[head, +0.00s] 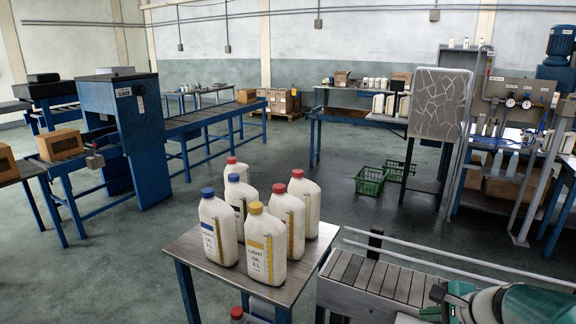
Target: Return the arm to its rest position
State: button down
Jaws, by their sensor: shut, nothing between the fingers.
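My arm reaches in at the bottom right corner, green and white. My gripper (439,301) shows at its left end, dark and partly cut off by the frame's lower edge. It is shut and empty, over the right end of the slatted conveyor (375,276). It is apart from the white oil bottles. Several of these stand upright on a small metal-topped table (188,248): a yellow-capped bottle (264,246) and a blue-capped bottle (217,232) in front, with red-capped bottles (303,205) and another blue-capped one behind.
A red cap (236,313) shows low beside the table. A grey cracked-pattern panel (439,103) and filling station (515,103) stand behind the conveyor. Green crates (370,181) lie on the floor. A blue machine (122,125) with a roller conveyor stands left. Floor between is clear.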

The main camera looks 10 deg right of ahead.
jog(key=s+a+r+n+g+h, duration=0.1)
jog(key=s+a+r+n, duration=0.2)
jog(key=a+n, duration=0.6)
jog(key=s+a+r+n+g+h, duration=0.1)
jog(key=s+a+r+n, duration=0.2)
jog(key=s+a+n, duration=0.4)
jog(key=a+n, duration=0.3)
jog(key=n, duration=0.1)
jog(key=shift+s+a+r, duration=0.2)
jog(key=shift+r, duration=0.15)
jog(key=shift+d, duration=0.25)
